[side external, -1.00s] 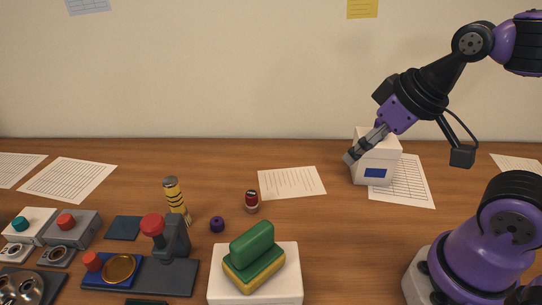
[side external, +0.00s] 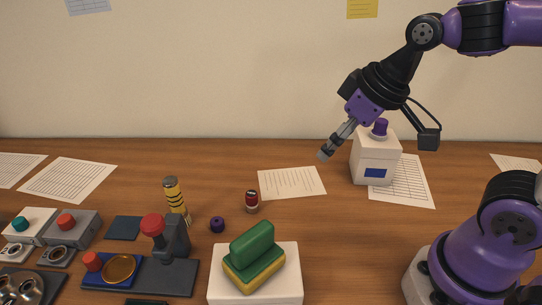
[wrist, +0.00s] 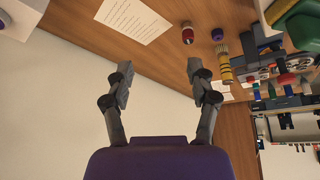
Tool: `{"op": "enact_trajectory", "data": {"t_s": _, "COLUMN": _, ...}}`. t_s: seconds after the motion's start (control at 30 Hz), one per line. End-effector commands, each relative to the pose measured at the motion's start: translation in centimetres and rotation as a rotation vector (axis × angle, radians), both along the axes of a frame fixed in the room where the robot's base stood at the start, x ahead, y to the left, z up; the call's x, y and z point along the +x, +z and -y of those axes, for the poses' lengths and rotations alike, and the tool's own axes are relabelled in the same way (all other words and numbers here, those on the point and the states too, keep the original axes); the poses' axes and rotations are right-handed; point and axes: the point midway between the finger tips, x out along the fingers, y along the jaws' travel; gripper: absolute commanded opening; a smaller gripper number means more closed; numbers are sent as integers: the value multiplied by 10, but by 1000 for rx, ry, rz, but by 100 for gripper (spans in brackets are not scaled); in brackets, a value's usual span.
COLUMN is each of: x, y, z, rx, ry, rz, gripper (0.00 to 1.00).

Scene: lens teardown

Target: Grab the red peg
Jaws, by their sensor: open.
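No single thing is clearly the red peg. A small upright red piece with a pale base (side external: 251,201) stands mid-table, and it also shows near the top of the wrist view (wrist: 188,36). A short red piece (side external: 92,262) stands on a blue tray (side external: 128,285) at the lower left, beside a gold ring (side external: 119,268). My gripper (side external: 323,155) is high above the table, right of and behind the first red piece, pointing down and left. In the wrist view its two fingers (wrist: 159,70) are spread apart with nothing between them.
A white box with a purple knob (side external: 376,163) stands just right of my gripper. A small purple ring (side external: 217,225) and a yellow striped cylinder (side external: 175,200) stand left of the mid-table red piece. A green-and-yellow sponge (side external: 253,265) sits on a white block in front.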

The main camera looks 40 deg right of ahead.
Motion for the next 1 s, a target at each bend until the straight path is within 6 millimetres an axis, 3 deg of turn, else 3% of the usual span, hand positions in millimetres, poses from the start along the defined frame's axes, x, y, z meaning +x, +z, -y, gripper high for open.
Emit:
{"op": "enact_trajectory", "data": {"t_s": 0.2, "x": 65, "y": -33, "z": -34, "rx": -11, "ry": 252, "rz": -54, "gripper": 65}}
{"op": "enact_trajectory", "data": {"t_s": 0.33, "x": 89, "y": -54, "z": -49, "rx": -6, "ry": 353, "rz": -65, "gripper": 65}}
{"op": "enact_trajectory", "data": {"t_s": 0.7, "x": 112, "y": -103, "z": -66, "rx": -2, "ry": 407, "rz": -72, "gripper": 65}}
{"op": "enact_trajectory", "data": {"t_s": 1.0, "x": 118, "y": -135, "z": -72, "rx": -2, "ry": 405, "rz": -73, "gripper": 65}}
